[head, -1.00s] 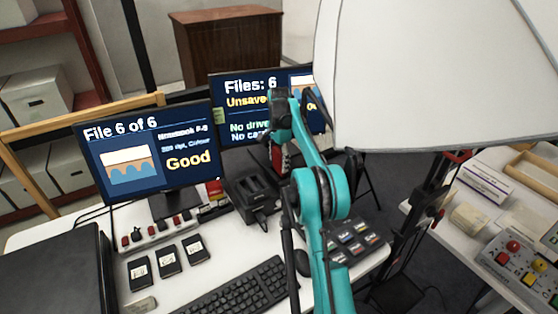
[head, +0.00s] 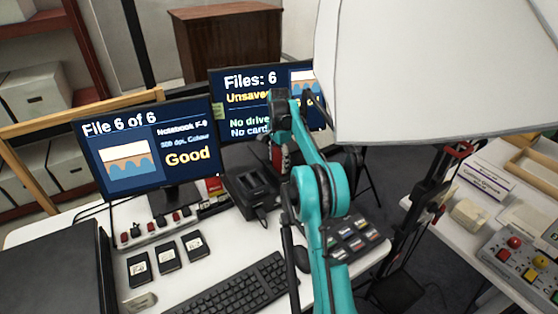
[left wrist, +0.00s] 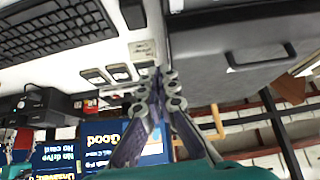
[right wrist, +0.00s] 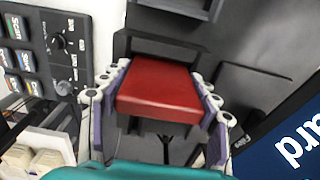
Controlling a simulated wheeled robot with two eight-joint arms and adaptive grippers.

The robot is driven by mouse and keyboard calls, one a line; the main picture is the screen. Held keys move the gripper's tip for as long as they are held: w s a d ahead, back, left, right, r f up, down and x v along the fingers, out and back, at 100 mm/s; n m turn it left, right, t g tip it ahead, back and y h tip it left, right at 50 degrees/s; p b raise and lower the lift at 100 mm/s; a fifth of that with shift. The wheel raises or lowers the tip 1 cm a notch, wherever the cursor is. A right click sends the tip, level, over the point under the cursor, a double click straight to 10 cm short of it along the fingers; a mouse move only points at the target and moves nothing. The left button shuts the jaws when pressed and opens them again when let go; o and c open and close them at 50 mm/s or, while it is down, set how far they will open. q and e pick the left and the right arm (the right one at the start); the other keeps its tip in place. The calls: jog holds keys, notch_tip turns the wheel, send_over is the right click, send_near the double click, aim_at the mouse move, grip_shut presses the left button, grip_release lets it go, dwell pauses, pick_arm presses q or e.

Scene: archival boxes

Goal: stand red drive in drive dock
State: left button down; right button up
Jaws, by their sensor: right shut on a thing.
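The red drive (right wrist: 158,88) is held between the fingers of my right gripper (right wrist: 158,100), which is shut on it. In the head view, the drive (head: 281,157) is mostly hidden by the teal arm. The black drive dock (head: 251,193) stands on the desk in front of the monitors, just left of the gripper. Dark dock-like parts lie behind the drive in the right wrist view; I cannot tell whether the drive touches them. My left gripper (left wrist: 161,78) has its fingertips close together, with nothing seen between them; it is outside the head view.
Two monitors (head: 150,150) stand behind the dock. A keyboard (head: 240,290), several small black drives (head: 168,257) and a control panel (head: 350,238) occupy the desk. A large white shade (head: 430,75) hangs at upper right. A second table (head: 480,225) is at right.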

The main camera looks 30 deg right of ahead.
jog(key=shift+f, duration=0.6)
jog(key=o, duration=1.4)
jog(key=shift+r, duration=0.1)
notch_tip(320, 180, up, 12)
jog(key=shift+f, duration=0.25)
jog(key=shift+r, duration=0.15)
